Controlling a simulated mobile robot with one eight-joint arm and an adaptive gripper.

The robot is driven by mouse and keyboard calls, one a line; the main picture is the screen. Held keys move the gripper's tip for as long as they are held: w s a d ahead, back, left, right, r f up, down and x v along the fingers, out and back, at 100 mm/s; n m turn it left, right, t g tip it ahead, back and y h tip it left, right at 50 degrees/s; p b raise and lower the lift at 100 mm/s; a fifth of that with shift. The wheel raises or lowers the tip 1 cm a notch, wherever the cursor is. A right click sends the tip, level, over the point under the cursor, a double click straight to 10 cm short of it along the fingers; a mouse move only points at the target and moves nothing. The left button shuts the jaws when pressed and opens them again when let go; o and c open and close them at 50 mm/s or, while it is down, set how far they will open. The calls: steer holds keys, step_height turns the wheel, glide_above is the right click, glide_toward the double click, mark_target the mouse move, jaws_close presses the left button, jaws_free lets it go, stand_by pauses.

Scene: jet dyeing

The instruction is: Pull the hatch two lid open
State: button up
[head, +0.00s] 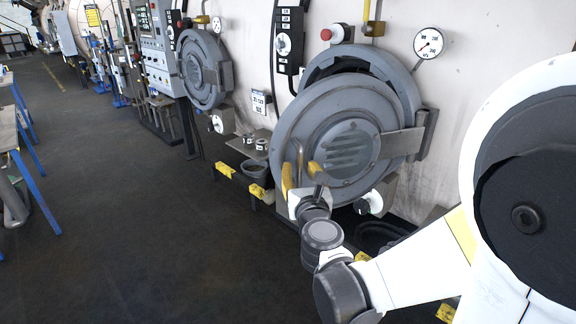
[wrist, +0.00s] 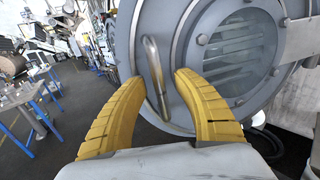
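The near hatch has a round grey lid (head: 300,118) with a slatted round window, hinged on the right by a metal bracket. The lid stands partly swung out, with a dark gap between it and the hatch ring (head: 400,78) behind. No readable number confirms which hatch it is. A bar handle (wrist: 155,75) stands on the lid's left side. My gripper (head: 301,172) is at the lid's lower left. In the wrist view my gripper (wrist: 161,78) has its yellow fingers apart, with the handle showing between and beyond the tips. Contact cannot be told.
A second round hatch (head: 203,70) is shut further left. A small shelf (head: 250,147) with small items and yellow-marked parts stand left of my gripper. A gauge (head: 428,43) is above right. Blue-legged tables (head: 30,150) stand far left; the dark floor between is open.

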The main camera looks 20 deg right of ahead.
steer(key=shift+s+a+f, duration=0.1)
steer(key=v, duration=1.1)
steer(key=shift+s, duration=0.2)
steer(key=shift+c, duration=0.4)
